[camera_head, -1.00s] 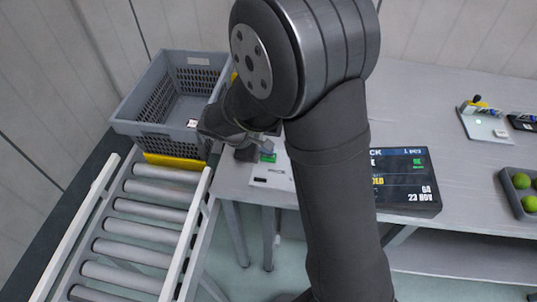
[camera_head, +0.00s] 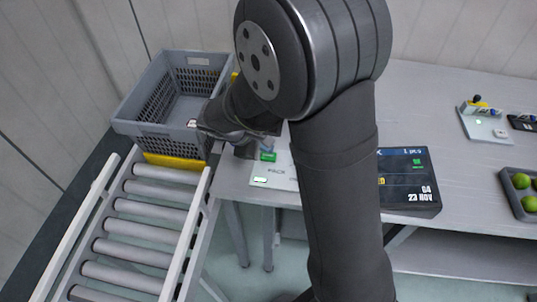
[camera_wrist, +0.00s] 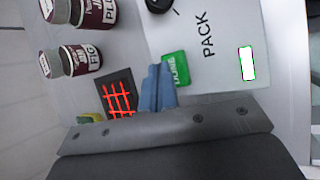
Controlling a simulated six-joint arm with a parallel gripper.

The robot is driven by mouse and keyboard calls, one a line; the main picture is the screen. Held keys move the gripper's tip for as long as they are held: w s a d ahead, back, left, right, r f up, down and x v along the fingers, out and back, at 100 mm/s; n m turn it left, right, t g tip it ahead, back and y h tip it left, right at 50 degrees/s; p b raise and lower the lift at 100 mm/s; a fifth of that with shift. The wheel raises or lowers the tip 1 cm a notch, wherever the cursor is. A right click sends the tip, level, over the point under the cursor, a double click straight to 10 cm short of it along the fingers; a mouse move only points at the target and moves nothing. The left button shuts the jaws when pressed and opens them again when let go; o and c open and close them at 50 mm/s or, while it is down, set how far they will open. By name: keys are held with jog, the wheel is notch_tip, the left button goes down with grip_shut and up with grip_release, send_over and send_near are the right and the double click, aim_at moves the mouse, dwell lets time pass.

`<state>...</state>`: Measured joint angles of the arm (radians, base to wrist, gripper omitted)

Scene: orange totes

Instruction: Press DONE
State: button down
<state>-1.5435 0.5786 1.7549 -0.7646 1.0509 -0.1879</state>
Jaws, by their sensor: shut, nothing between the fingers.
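The green DONE button (camera_wrist: 178,68) sits on the white PACK panel (camera_wrist: 215,50) in the wrist view. It also shows in the head view (camera_head: 268,157). My gripper (camera_wrist: 157,72) is shut and empty, with its blue fingertips over the button's left edge. I cannot tell whether they touch it. A small white window with a green outline (camera_wrist: 247,63) is lit on the panel; the head view shows it too (camera_head: 260,180).
A grey crate (camera_head: 150,129) stands at the left behind a roller conveyor (camera_head: 150,208). Two jars (camera_wrist: 80,60) and a red-lit grid (camera_wrist: 118,97) lie left of the fingers. A dark display (camera_head: 410,195) and a tray of green fruit (camera_head: 520,213) are to the right.

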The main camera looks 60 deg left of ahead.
jog(key=shift+r, duration=0.2)
jog(key=shift+r, duration=2.35)
jog(key=shift+f, duration=0.15)
notch_tip(320, 180, up, 4)
send_over(266, 156)
